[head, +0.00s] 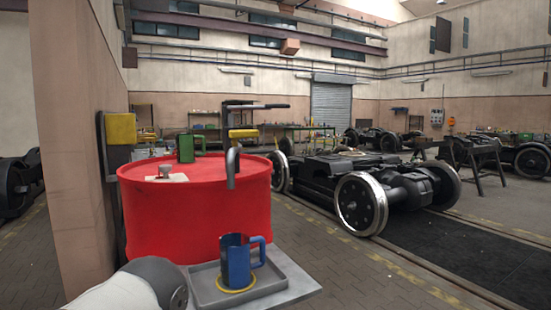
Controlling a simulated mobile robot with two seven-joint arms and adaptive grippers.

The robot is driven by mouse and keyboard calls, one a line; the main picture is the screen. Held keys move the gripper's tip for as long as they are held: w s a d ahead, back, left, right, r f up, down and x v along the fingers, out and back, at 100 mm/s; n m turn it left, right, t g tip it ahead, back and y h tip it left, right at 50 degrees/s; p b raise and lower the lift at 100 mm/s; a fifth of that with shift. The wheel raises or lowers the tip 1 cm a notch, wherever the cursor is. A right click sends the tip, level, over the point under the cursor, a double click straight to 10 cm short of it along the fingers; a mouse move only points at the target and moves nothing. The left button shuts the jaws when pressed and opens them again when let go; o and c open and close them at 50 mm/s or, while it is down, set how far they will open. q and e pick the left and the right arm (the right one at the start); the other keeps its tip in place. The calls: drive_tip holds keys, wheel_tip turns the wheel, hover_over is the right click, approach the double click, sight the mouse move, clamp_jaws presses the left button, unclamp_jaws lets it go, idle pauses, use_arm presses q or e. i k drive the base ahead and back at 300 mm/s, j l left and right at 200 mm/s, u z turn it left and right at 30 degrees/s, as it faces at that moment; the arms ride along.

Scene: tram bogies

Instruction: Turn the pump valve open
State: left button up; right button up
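A red drum (190,220) stands in the middle left of the head view. A dark hand pump (236,117) rises behind its top, with a long horizontal bar at its upper end. A grey curved spout (231,168) hangs down at the drum's front right. A yellow lever (244,133) lies roughly level on the pump, above the spout; it looks like the valve handle. A blue mug (236,262) stands upright on a grey tray (207,290) below the spout. A white link of my arm enters at the bottom left. Neither gripper is in view.
A pillar (75,130) with a yellow box (121,128) stands left. A wheeled bogie (365,195) is right of the drum; floor lies between.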

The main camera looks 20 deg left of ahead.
sight(235, 135)
drive_tip(key=i+u, duration=0.45)
drive_tip(key=i+l+u, duration=0.3)
drive_tip(key=i+u, duration=0.15)
drive_tip(key=i+l+u, duration=0.45)
drive_tip(key=k+j, duration=0.05)
